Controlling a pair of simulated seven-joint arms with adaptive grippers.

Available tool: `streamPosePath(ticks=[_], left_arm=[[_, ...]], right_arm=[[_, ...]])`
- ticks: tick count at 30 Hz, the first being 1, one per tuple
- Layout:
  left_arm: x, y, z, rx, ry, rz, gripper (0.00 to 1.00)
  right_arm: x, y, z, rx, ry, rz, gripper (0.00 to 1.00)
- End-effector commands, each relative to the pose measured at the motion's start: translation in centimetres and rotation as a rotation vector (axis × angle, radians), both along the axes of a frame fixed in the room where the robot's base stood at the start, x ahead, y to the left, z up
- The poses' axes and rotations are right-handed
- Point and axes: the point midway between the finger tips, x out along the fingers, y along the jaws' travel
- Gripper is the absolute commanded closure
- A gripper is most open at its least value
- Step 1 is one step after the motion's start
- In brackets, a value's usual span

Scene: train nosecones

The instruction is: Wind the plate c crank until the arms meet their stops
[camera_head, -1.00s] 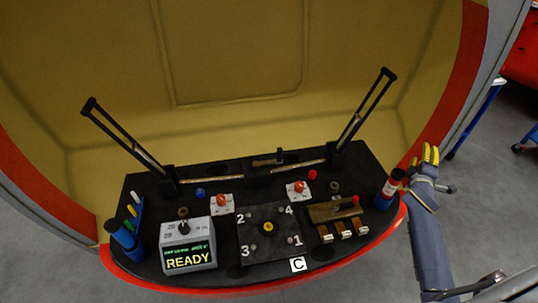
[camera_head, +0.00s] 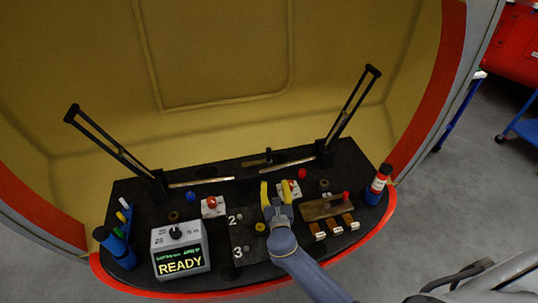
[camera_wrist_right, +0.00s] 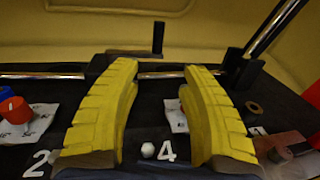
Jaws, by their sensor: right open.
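The crank (camera_head: 257,161) is a dark lever with an upright knob, on a black block at the back middle of the black plate (camera_head: 130,185). Its upright knob (camera_wrist_right: 158,38) shows beyond my fingers in the right wrist view. Shiny rods run from the block to the left arm (camera_head: 117,146) and the right arm (camera_head: 350,108), black slotted frames that lean outward and up. My right gripper (camera_head: 275,186) is open with yellow fingers, empty, over the middle of the plate, in front of the crank and apart from it. My left gripper is not in view.
A grey box reading READY (camera_head: 180,250) stands at front left. Red knobs on white cards (camera_head: 212,206) flank my gripper. My right forearm hides the C label.

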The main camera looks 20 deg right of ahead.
Motion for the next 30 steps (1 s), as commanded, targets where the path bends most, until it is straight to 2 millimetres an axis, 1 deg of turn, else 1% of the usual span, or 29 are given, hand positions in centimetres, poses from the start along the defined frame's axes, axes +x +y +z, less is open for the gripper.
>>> streamPosePath(ticks=[1,4,8,21,27,30], left_arm=[[0.0,0.0,0.0,0.000,0.000,0.000,0.44],[0.0,0.0,0.0,0.000,0.000,0.000,0.44],[0.0,0.0,0.0,0.000,0.001,0.000,0.44],[-0.1,0.0,0.0,0.000,0.002,0.000,0.44],[-0.2,0.0,0.0,0.000,0.002,0.000,0.44],[-0.2,0.0,0.0,0.000,0.002,0.000,0.44]], right_arm=[[0.2,0.3,0.0,-0.009,0.001,0.005,0.57],[0.9,0.3,0.0,-0.014,0.001,0.007,0.57],[2.8,-0.1,0.1,-0.012,-0.001,0.005,0.57],[10.7,-1.7,0.0,-0.010,0.001,0.005,0.57],[13.8,-2.2,0.0,-0.011,0.001,0.005,0.57],[14.9,-2.4,0.0,-0.010,0.002,0.005,0.57]])
